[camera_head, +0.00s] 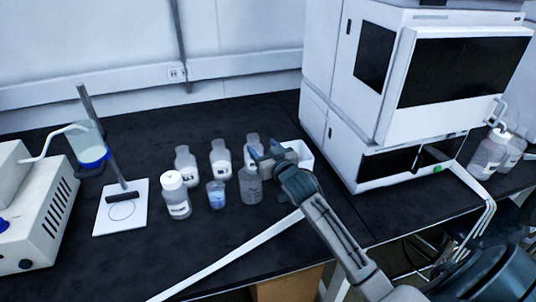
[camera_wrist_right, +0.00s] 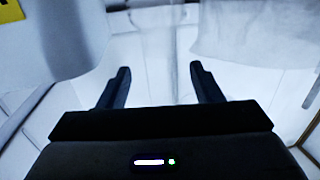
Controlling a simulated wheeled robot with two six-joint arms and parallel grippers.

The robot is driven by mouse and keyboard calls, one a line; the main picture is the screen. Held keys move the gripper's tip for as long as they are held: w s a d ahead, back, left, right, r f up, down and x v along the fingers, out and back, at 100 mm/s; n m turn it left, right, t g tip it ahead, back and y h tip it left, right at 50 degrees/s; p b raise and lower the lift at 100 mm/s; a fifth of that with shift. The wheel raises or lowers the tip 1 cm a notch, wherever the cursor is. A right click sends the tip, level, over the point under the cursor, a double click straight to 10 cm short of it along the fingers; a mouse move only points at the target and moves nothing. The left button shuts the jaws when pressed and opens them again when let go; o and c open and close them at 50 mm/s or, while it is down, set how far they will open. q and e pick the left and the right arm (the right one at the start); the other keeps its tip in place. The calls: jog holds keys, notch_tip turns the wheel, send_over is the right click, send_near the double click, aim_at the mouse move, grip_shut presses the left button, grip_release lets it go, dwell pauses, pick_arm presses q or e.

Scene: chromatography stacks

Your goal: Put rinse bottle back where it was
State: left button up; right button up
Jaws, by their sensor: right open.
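Several bottles stand upright in a cluster on the black bench; I cannot tell for sure which is the rinse bottle. A white-capped bottle (camera_head: 177,197) is at the front left. A clear bottle (camera_head: 250,188) is at the front right, just in front of my right gripper (camera_head: 263,152). More white-labelled bottles (camera_head: 186,167) (camera_head: 221,161) stand behind. My right gripper is open above the right end of the cluster, partly covering a rear bottle (camera_head: 253,142). The right wrist view shows its spread fingers (camera_wrist_right: 158,80) with nothing held between them. My left gripper is not in view.
A small beaker (camera_head: 216,196) with blue liquid stands among the bottles. A white open box (camera_head: 302,151) is right behind my gripper, beside the tall instrument (camera_head: 408,90). A stand (camera_head: 105,135) with a blue-bottomed vessel (camera_head: 91,150) is at left. Front-centre bench is mostly clear.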

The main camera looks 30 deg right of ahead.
jog(key=shift+s+a+r, duration=0.1)
jog(key=shift+s, duration=1.3)
